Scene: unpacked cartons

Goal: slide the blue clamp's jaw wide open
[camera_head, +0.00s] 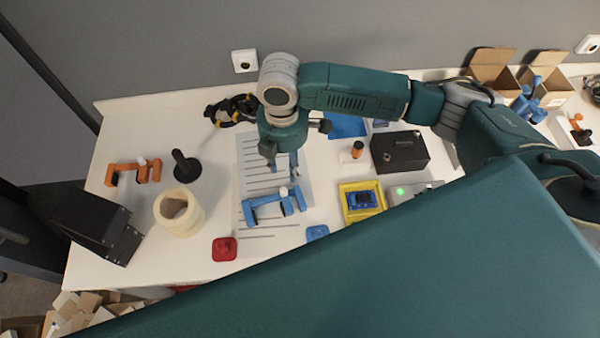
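The blue clamp (262,208) lies on a white lined sheet (250,165) near the middle of the table. It has a long bar and two upright parts, with a pale piece on the right one. My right gripper (284,168) points down just behind the clamp in the picture, over the lined sheet. Its two fingers are apart with nothing visible between them. I cannot tell its exact height, but it looks clear of the clamp. My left gripper is not in view.
Left stand an orange clamp (120,173), a black-handled tool (186,168), a cream roll (176,212) and a black box (98,226). A red block (224,249) lies in front. Right are a yellow tray (350,213) and a black case (412,152). My teal arm hides the front right.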

